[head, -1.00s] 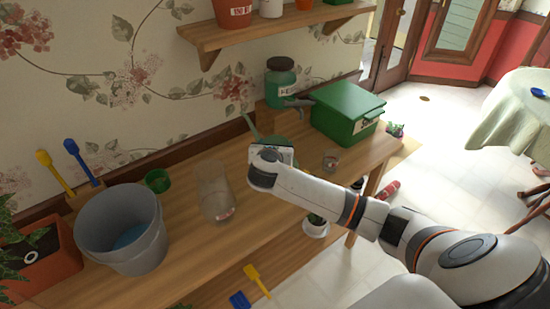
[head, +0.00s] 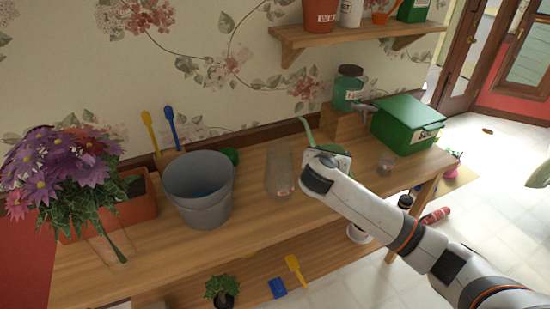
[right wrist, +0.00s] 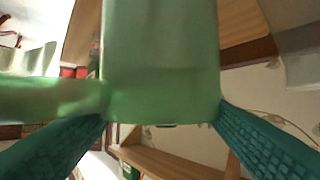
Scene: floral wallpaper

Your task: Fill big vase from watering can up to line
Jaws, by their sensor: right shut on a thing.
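The big clear glass vase (head: 279,174) stands upright on the wooden table, right of the grey bucket. A small red mark shows low on it; its water level cannot be told. My right gripper (head: 326,162) is just right of the vase, shut on the green watering can. The can's thin spout (head: 306,131) rises up and left toward the vase's top; the can's body is mostly hidden behind the gripper. In the right wrist view the green can (right wrist: 160,60) fills the middle between the two dark teal fingers. No pouring water is visible. My left gripper is not in view.
A grey bucket (head: 200,203) and a potted purple flower (head: 65,165) stand on the left. A green box (head: 405,128), a green-filled jar (head: 349,88) and a small glass (head: 386,163) are on the right. A shelf (head: 350,35) hangs above.

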